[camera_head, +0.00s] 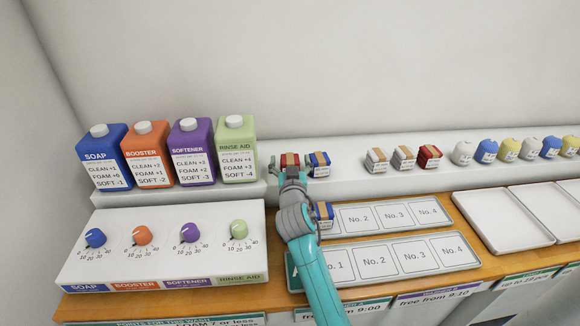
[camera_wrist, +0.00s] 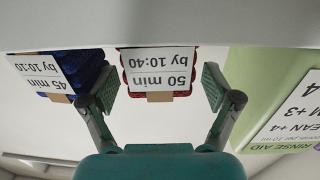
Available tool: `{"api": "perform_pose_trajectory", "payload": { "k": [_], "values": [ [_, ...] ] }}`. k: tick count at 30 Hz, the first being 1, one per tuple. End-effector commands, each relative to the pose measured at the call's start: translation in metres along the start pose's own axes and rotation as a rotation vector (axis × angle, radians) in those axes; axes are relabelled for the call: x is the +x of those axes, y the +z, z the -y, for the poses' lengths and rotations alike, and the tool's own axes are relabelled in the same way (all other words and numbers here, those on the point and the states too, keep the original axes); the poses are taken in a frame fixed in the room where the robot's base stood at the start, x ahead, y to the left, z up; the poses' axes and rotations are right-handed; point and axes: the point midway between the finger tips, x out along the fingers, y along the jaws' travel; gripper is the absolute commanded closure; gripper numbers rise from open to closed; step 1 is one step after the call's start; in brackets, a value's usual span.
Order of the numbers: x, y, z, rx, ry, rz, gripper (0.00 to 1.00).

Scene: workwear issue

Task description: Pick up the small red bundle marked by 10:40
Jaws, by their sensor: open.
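The small red bundle (camera_wrist: 158,72) has a tan band and a label reading "50 min by 10:40". In the wrist view, which is upside down, it sits between the two fingers of my gripper (camera_wrist: 160,90), with a gap on each side. My gripper is open. In the head view the red bundle (camera_head: 290,158) is on the raised ledge, partly hidden behind my gripper (camera_head: 288,174). A blue bundle (camera_wrist: 80,72) labelled "45 min by 10:10" is close beside it; it also shows in the head view (camera_head: 319,159).
The green rinse aid bottle (camera_wrist: 265,85) stands close on the other side. Further right on the ledge are two white bundles, another red bundle (camera_head: 429,154) and several round bags. Another blue bundle (camera_head: 324,211) lies on the numbered tray (camera_head: 345,235) below.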

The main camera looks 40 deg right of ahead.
Motion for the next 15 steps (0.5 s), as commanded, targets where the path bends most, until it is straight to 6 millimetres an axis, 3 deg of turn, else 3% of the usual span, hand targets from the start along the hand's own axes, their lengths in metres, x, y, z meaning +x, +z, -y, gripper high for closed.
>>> {"api": "perform_pose_trajectory", "payload": {
  "k": [5,13,15],
  "values": [
    [0.0001,0.0,0.0001,0.0,0.0,0.0,0.11],
    [-0.0001,0.0,0.0002,-0.001,0.0,0.0,0.76],
    [-0.0001,-0.0002,0.0002,-0.001,0.0,-0.001,0.77]
  ]
}}
